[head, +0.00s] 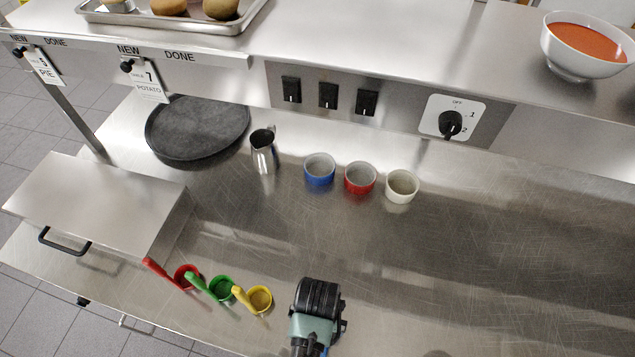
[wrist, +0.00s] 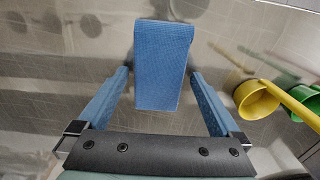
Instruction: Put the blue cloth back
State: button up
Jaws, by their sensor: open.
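The blue cloth (wrist: 163,60) shows in the wrist view as a folded, upright-looking rectangle, straight ahead of my gripper (wrist: 159,75). My gripper is open, with one blue finger on each side of the cloth's lower part. Gaps show between the cloth and both fingers, so neither appears to touch it. In the head view my gripper (head: 318,300) is over the front part of the steel counter, seen from above. Its fingertips are hidden there, and I cannot see the cloth in that view.
Yellow (head: 259,299), green (head: 222,288) and red (head: 187,276) handled scoops stand left of my gripper on the counter (head: 480,270). Blue, red and white bowls (head: 402,187), a steel jug (head: 263,152) and a dark round tray (head: 197,128) stand farther back. The counter's right is clear.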

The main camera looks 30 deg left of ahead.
notch_tip(320, 180, up, 12)
jog(key=shift+b, duration=0.35)
jog(key=w+d+r+m+t+y, duration=0.1)
jog(key=w+r+t, duration=0.5)
jog(key=w+r, duration=0.6)
jog(key=w+r+t+y, duration=0.1)
jog(key=w+r+t, duration=0.5)
jog(key=w+r, duration=0.65)
jog(key=s+d+r+t, duration=0.1)
jog(key=d+r+t, duration=0.15)
jog(key=r, duration=0.65)
jog(key=s+d+r+m+t, duration=0.15)
jog(key=r+t, duration=0.25)
jog(key=r, duration=0.5)
jog(key=s+d+r+t, duration=0.1)
jog(key=r+t, duration=0.2)
jog(key=r, duration=0.5)
jog(key=s+d+r+t+h, duration=0.1)
jog(key=s+r+t, duration=0.2)
jog(key=s+r, duration=0.2)
jog(key=s+d+r+t+h, duration=0.1)
jog(key=s+d+r+t, duration=0.1)
jog(key=s+r, duration=0.3)
notch_tip(320, 180, up, 5)
jog(key=shift+d+f+m+t, duration=0.1)
jog(key=shift+d+m+t, duration=0.25)
jog(key=shift+t, duration=0.1)
